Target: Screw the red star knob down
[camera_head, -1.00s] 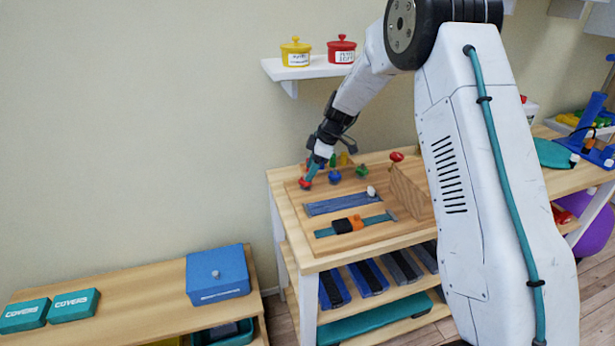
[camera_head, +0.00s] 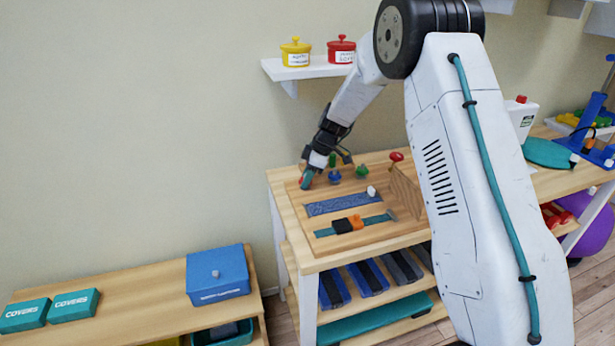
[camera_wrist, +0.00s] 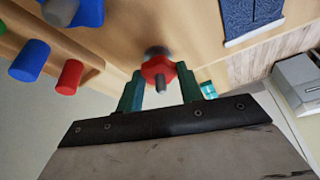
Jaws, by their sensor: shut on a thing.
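The red star knob (camera_wrist: 157,68) sits at the end of the wooden board, with a grey threaded stud through its middle. In the wrist view my gripper (camera_wrist: 160,90) has one teal finger on each side of it and is shut on it. In the head view my gripper (camera_head: 305,180) is at the board's back left corner, and only a little red of the knob shows there. The wooden board (camera_head: 320,222) lies on the table. How far down the knob sits on the stud I cannot tell.
Blue (camera_head: 334,177) and green (camera_head: 362,171) knobs stand close to the right of my gripper.

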